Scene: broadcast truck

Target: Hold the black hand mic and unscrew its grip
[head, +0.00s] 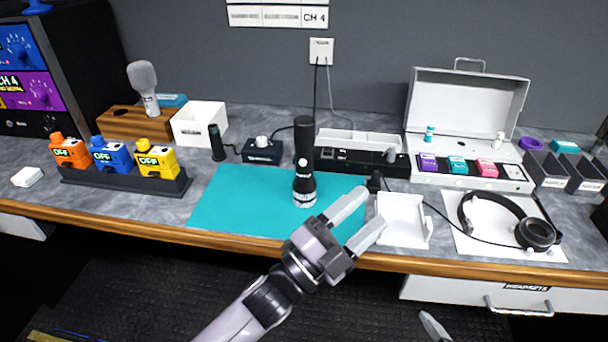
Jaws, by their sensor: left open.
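The black hand mic (304,158) stands upright on the teal mat (235,200), with a pale ring around its lower end. My left gripper (368,208) is open and empty. Its fingers point up and to the right, over the mat's front right corner and the edge of a white tray. It is apart from the mic, to the right of and nearer than its base. At the bottom edge, a grey tip (433,326) shows that looks like a finger of my right gripper; the rest of it is out of frame.
The white tray (403,236) lies right of the mat, and headphones (535,233) lie farther right. A black power strip (365,161) and a white box (200,124) stand behind. Colored packs in a dark rack (120,180) stand left. The mat's left part is clear.

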